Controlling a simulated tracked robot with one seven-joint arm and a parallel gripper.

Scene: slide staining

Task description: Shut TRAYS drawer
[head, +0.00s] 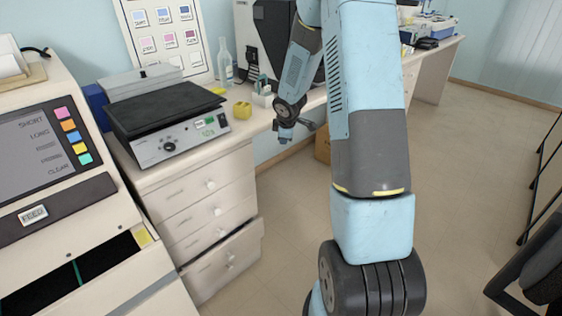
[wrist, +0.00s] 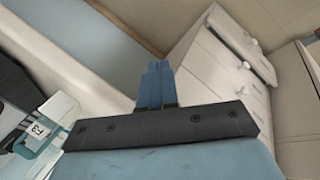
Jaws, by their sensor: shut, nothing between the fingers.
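A cream drawer cabinet (head: 183,182) stands under the bench in the head view, with several knobbed drawers. Its bottom drawer (head: 226,262) sticks out from the front; the drawers above it look flush. I cannot read the drawer labels, so which one is TRAYS cannot be told. My gripper (head: 285,137) hangs by the bench edge, right of the cabinet and apart from it. In the wrist view my gripper (wrist: 156,70) has its blue fingers together and empty. A knobbed cabinet front (wrist: 232,48) lies at the upper right there.
A cream machine (head: 95,215) with coloured buttons and an open dark compartment stands at the left. A black-topped hotplate (head: 168,120), a yellow block (head: 242,109) and a bottle (head: 225,62) are on the bench. A dark chair (head: 540,270) is at the right. Floor before the cabinet is clear.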

